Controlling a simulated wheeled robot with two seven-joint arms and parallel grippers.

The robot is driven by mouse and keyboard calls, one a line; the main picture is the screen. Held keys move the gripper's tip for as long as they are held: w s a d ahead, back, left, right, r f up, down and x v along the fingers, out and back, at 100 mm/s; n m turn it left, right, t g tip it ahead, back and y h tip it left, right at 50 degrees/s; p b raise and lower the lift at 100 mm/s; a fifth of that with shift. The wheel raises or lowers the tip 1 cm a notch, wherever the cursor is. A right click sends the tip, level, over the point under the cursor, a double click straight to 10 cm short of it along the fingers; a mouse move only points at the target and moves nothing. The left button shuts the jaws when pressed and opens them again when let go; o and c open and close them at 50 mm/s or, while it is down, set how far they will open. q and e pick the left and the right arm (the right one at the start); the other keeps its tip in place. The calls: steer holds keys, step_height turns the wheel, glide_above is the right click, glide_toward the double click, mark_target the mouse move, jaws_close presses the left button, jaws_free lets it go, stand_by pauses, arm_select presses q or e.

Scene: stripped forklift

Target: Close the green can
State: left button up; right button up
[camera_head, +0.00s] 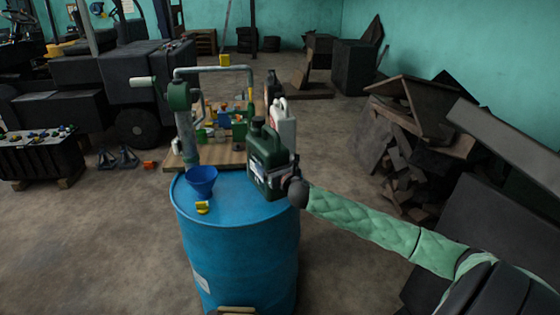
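The green can (266,154) is at the right rear edge of the blue barrel's top (235,212). It has a dark green knob (258,122) at its top; I cannot tell whether this is a cap or an open neck. A small yellow piece (203,208) lies on the barrel near the blue funnel (202,181). My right gripper (284,172) is against the can's lower right side and overlaps it. Its fingers are too small and dark to show whether they are closed on the can. My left gripper is not in view.
A pump with a bent pipe (184,120) rises behind the funnel. A white canister (283,124) stands just behind the can. A wooden-topped table (228,157) with several coloured items is beyond the barrel. Scrap panels (420,110) are piled at right.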

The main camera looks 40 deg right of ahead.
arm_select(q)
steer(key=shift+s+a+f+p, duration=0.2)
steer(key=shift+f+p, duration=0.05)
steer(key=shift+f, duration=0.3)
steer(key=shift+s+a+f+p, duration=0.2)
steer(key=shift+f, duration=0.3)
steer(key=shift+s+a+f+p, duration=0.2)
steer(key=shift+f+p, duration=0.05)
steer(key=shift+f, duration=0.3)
arm_select(e)
steer(key=shift+w+a+f, duration=0.35)
steer(key=shift+w, duration=0.3)
steer(key=shift+w+a+f, duration=0.3)
steer(key=shift+w+a, duration=0.1)
steer(key=shift+w, duration=0.2)
steer(key=shift+w+a+f, duration=0.35)
steer(key=shift+w, duration=0.3)
steer(key=shift+f, duration=0.55)
steer(key=shift+f+p, duration=0.5)
steer(key=shift+f, duration=0.95)
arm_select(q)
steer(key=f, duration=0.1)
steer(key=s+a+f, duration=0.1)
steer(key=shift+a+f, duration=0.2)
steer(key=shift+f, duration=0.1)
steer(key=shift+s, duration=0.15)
